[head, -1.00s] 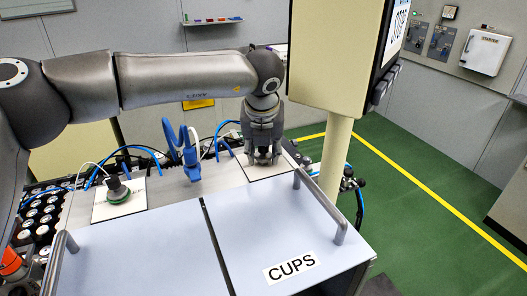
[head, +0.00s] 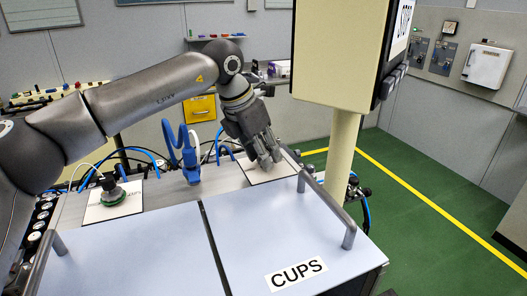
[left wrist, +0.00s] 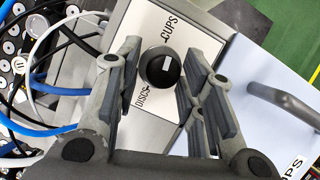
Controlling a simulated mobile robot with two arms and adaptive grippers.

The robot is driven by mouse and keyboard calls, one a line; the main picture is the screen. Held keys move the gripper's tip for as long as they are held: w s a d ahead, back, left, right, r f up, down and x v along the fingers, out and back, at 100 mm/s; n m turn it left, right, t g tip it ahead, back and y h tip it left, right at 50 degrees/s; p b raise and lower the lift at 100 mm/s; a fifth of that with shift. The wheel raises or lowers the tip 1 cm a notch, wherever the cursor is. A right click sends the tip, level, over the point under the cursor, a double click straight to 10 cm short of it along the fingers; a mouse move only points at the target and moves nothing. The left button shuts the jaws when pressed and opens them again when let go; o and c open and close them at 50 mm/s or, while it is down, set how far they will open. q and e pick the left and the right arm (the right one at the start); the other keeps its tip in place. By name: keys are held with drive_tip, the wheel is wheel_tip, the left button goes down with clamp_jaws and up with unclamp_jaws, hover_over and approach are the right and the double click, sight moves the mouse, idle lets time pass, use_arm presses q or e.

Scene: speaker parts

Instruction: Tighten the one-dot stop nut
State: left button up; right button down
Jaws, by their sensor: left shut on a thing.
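No stop nut with a dot mark can be made out in these frames. My left gripper (head: 269,160) is tilted over the white plate (head: 285,175) at the back right of the bench. In the left wrist view, its fingers (left wrist: 160,75) stand on either side of a round black knob (left wrist: 154,76) and are shut on it. The knob has a white mark on its face. The plate under it reads CUPS and DISCS, and the mark lies on the side toward CUPS. In the head view the fingers hide the knob. My right gripper is not in view.
A cream post (head: 340,150) and a grey handle rail (head: 330,212) stand close to my left gripper's right.

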use_arm(q)
drive_tip(key=m+p, duration=0.1)
drive_tip(key=m+g+p, duration=0.1)
drive_tip(key=m, duration=0.1)
drive_tip(key=m+h+p, duration=0.1)
drive_tip(key=shift+w+a+r+g, duration=0.1)
drive_tip(key=shift+w+r+g, duration=0.1)
drive_tip(key=shift+r+g, duration=0.1)
drive_tip(key=shift+w+m+g+p, duration=0.2)
drive_tip(key=shift+m+g+p, duration=0.5)
drive_tip(key=shift+m+p, duration=1.05)
drive_tip(key=shift+f+m, duration=0.1)
drive_tip(key=shift+m, duration=0.35)
drive_tip(key=o, duration=0.9)
drive_tip(key=shift+c, duration=0.2)
drive_tip(key=shift+o, duration=0.9)
drive_tip(key=shift+f, duration=0.1)
drive_tip(key=v, duration=1.2)
drive_tip(key=shift+a, duration=0.1)
